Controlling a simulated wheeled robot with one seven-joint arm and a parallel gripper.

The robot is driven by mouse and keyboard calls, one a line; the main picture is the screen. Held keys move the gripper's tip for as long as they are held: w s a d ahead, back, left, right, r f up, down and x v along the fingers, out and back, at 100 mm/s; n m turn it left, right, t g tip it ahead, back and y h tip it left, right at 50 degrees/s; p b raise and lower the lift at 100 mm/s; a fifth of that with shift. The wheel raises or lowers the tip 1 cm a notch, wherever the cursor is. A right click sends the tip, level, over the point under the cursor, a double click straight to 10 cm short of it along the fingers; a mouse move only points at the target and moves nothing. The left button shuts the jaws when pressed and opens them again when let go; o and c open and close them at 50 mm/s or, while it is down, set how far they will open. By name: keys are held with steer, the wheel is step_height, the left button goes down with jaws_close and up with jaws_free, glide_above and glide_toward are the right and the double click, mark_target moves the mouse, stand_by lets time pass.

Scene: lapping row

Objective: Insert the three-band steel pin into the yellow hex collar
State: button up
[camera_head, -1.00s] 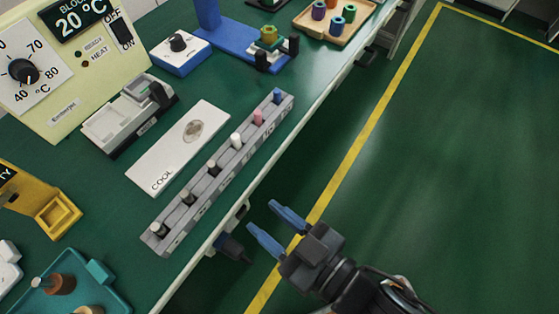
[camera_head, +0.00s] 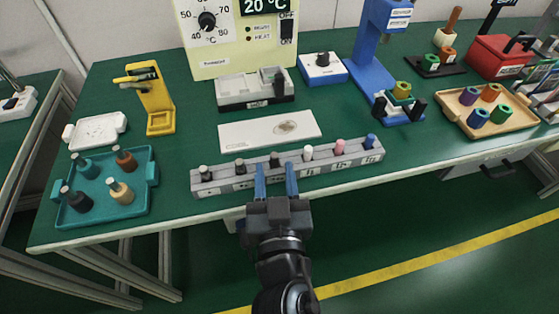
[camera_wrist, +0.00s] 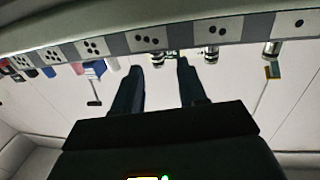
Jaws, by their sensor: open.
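The grey rack (camera_head: 225,183) on the bench holds a row of upright pins. A dark-topped pin (camera_head: 274,160) stands third from the left; its bands are too small to make out. My gripper (camera_head: 275,168) is open and empty, its blue fingers pointing at the rack's front by that pin. In the wrist view my gripper (camera_wrist: 158,75) has its fingers apart below the three-dot label (camera_wrist: 147,40); I cannot tell whether they touch the rack. The yellow hex collar (camera_head: 402,89) sits in the fixture on the blue press (camera_head: 372,78).
A white COOL plate (camera_head: 250,135) lies behind the rack. A teal tray (camera_head: 140,205) with several pegs is at left. A wooden tray (camera_head: 500,128) with coloured collars is at right. The bench's front edge runs just before the rack. Open floor lies in front.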

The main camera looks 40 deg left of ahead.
mark_target(275, 160)
steer(key=shift+p+x, duration=0.45)
steer(key=shift+x, duration=1.85)
steer(key=shift+d, duration=0.1)
jaws_close()
